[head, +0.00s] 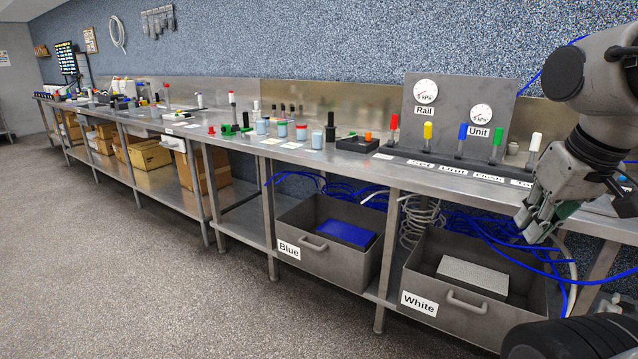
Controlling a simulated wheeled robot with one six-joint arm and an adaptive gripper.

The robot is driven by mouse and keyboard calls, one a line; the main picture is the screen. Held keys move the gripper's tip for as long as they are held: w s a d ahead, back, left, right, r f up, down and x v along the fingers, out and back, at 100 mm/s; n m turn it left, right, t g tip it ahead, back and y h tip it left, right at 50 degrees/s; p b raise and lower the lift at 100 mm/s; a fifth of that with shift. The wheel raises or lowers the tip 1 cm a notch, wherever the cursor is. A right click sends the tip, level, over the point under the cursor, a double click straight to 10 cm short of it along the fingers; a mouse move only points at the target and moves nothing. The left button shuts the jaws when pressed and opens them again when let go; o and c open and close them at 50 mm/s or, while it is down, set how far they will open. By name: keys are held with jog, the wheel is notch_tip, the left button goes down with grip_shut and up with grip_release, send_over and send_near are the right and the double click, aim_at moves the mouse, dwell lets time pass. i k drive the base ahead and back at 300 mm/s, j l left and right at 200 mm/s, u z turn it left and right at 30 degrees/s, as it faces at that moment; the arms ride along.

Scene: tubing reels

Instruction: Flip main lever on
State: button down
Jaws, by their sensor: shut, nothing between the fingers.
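A row of levers with coloured grips stands on the bench below the gauge panel (460,103). From left to right they are a red lever (417,124), a yellow lever (427,131), a blue lever (462,133), a green lever (497,138) and a white lever (535,142). Small labels lie along the front of the row, too small to read surely, so I cannot tell which lever is the main one. My gripper (527,224) is shut and empty, pointing down in front of the bench edge at the right, apart from the levers.
The panel has two gauges, Rail (426,92) and Unit (481,114). Below the bench are a Blue bin (318,268) and a White bin (470,313), with blue tubing (480,222) hanging behind. Cups and bottles crowd the bench to the left. The floor (150,270) in front is clear.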

aim_at(391, 142)
jog(key=i+u, duration=0.2)
jog(key=i, duration=0.35)
jog(key=i+l+u, duration=0.2)
jog(key=i, duration=0.35)
jog(key=i+l+u, duration=0.25)
jog(key=i, duration=0.25)
jog(key=i+l+u, duration=0.2)
jog(key=i+l, duration=0.2)
jog(key=i, duration=0.15)
